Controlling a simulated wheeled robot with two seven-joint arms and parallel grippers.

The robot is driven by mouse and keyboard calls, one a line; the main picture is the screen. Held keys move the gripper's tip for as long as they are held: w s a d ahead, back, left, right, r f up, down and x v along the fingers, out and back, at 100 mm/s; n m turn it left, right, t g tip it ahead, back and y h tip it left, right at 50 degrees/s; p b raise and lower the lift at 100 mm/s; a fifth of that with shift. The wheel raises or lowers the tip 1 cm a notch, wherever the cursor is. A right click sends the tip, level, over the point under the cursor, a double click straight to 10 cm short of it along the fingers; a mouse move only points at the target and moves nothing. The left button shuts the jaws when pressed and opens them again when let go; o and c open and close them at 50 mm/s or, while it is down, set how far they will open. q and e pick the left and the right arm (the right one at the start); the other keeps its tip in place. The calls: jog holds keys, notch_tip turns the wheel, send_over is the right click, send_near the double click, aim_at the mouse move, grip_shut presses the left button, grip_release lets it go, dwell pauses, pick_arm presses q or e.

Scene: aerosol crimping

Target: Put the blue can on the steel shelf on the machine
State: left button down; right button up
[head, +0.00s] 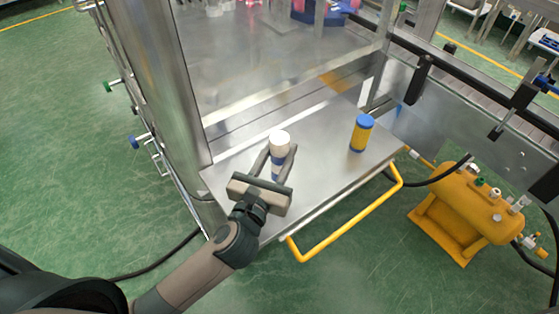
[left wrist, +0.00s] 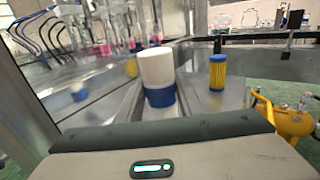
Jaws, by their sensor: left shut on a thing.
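The blue can (head: 277,167) has a white top and stands upright between the fingers of my left gripper (head: 278,153), which is shut on it. It is over the left part of the steel shelf (head: 325,140) on the machine. I cannot tell whether its base touches the shelf, as the gripper hides it. In the left wrist view the can (left wrist: 160,96) shows its white upper part and blue lower part beyond the gripper body. My right gripper is not in view.
A yellow can with a blue cap (head: 361,134) stands on the right part of the shelf. A yellow rail (head: 345,222) runs along the front edge. The machine's clear panel (head: 290,60) rises behind. A yellow unit (head: 462,208) stands at right. Bare shelf lies between the cans.

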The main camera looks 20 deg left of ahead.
aim_at(277, 169)
pick_arm(q)
notch_tip(277, 169, down, 4)
jog(key=shift+r, duration=0.25)
jog(key=shift+f, duration=0.1)
jog(key=c, duration=1.2)
grip_release()
